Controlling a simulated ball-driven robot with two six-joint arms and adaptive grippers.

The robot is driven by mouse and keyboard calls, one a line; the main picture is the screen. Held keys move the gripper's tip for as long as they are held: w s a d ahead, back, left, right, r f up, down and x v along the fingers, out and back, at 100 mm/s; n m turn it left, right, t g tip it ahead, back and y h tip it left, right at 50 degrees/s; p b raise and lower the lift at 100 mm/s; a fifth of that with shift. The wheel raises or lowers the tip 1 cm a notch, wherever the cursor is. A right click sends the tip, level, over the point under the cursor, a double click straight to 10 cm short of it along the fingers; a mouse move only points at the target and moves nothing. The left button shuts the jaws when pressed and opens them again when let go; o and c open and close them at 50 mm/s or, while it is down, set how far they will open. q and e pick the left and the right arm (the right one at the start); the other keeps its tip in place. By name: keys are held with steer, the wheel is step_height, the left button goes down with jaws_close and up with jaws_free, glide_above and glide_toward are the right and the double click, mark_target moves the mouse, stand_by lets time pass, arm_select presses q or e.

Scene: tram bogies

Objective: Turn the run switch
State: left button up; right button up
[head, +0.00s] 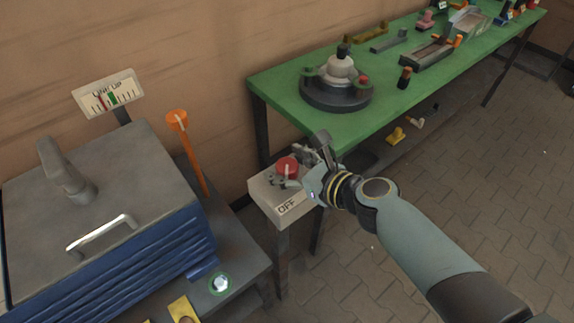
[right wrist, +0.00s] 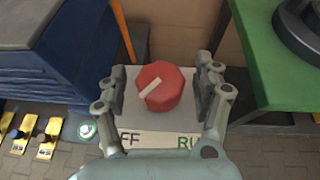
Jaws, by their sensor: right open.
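The run switch is a red knob (head: 287,164) with a pale pointer bar, on top of a whitish box (head: 264,199) labelled OFF on its front. In the right wrist view the knob (right wrist: 160,87) sits between my fingers, with its bar slanting from upper right to lower left, on the OFF side. The labels read "FF" at left and "RU" at right, partly hidden by my gripper. My right gripper (head: 303,163) is open, and it also shows in the right wrist view (right wrist: 162,80). One finger stands at each side of the knob, with gaps visible. My left gripper is not in view.
A green workbench (head: 270,88) with a round dark fixture (head: 336,92) stands close behind the switch. A blue-sided machine (head: 160,262) with a grey top is at left, with an orange lever (head: 188,150) beside it. Paved floor lies open at right.

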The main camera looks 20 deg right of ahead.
steer(key=shift+w, duration=0.1)
steer(key=shift+c, duration=0.4)
steer(key=c, duration=1.1)
